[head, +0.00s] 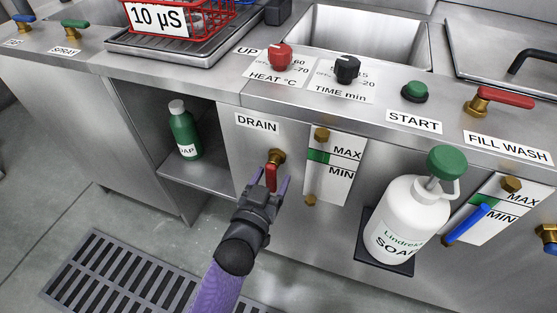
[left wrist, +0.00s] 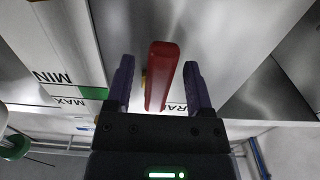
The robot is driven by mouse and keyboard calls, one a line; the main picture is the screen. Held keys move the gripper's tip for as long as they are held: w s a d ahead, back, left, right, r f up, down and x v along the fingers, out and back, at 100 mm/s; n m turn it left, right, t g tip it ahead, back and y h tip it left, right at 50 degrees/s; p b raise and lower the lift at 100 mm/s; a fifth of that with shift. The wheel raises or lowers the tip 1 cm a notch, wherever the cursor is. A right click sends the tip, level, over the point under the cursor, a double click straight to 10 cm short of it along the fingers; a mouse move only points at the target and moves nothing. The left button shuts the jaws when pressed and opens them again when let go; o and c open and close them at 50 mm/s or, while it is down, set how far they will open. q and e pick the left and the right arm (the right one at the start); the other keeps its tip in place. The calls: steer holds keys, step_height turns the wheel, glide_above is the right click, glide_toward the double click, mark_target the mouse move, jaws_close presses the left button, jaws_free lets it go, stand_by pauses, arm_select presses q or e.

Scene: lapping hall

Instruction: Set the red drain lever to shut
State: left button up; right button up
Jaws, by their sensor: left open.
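The red drain lever (head: 271,178) hangs down from a brass valve (head: 277,156) on the cabinet front, below the DRAIN label (head: 257,123). My left gripper (head: 270,186) comes up from below with its fingers open, one on each side of the lever. In the left wrist view the red lever (left wrist: 161,76) stands between the two fingers of the left gripper (left wrist: 159,88), with a gap visible on both sides. The brass valve is mostly hidden behind the lever there. My right gripper is in neither view.
A MAX/MIN level gauge (head: 334,166) is just right of the drain valve. A white soap bottle (head: 409,218) stands further right, near a blue lever (head: 467,223). A green bottle (head: 185,132) stands on the open shelf to the left. A floor grate (head: 125,275) lies below.

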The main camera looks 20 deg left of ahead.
arm_select(q)
steer(key=shift+w, duration=0.25)
steer(key=shift+s+r, duration=0.1)
steer(key=shift+s, duration=0.05)
steer(key=shift+c, duration=0.3)
jaws_close()
stand_by(0.8)
